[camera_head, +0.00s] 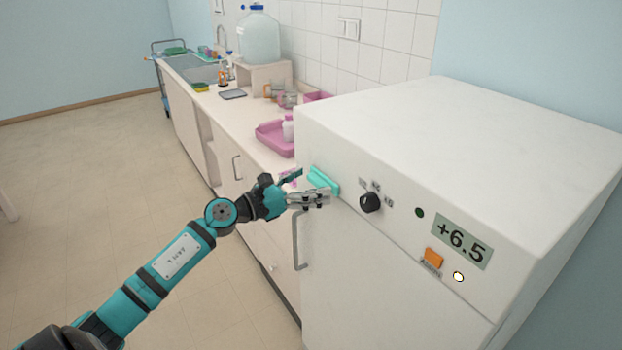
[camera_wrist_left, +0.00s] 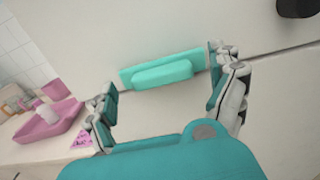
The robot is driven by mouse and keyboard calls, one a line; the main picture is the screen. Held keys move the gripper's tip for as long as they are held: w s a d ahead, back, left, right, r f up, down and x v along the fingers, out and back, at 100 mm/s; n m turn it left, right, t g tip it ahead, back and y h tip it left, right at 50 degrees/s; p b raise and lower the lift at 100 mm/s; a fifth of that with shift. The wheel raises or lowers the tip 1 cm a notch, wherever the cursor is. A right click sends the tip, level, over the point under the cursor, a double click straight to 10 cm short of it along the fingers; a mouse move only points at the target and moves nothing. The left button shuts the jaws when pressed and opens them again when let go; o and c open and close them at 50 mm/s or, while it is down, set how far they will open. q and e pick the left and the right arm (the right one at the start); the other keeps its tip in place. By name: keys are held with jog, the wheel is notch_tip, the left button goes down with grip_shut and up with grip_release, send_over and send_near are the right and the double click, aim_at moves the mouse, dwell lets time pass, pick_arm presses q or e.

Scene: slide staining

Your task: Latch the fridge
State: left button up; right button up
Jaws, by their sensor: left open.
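The white fridge (camera_head: 380,270) stands at the right, with its front facing me. A teal latch (camera_head: 324,181) sits at the upper left of its front, near the seam above the door. My left gripper (camera_head: 318,198) is open right in front of the latch. In the left wrist view the teal latch (camera_wrist_left: 162,73) lies between the two spread fingers of the left gripper (camera_wrist_left: 162,90); I cannot tell whether they touch it. The door's grey handle (camera_head: 298,242) is below the gripper. My right gripper is not in view.
A black knob (camera_head: 370,202), an orange switch (camera_head: 433,258) and a display (camera_head: 462,241) reading +6.5 are on the fridge's upper panel. A counter (camera_head: 235,118) with a pink tray (camera_head: 270,140) runs behind my left gripper.

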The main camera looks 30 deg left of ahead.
pick_arm(q)
jog(key=shift+w+d, duration=0.15)
jog(key=shift+w, duration=0.15)
jog(key=c, duration=1.2)
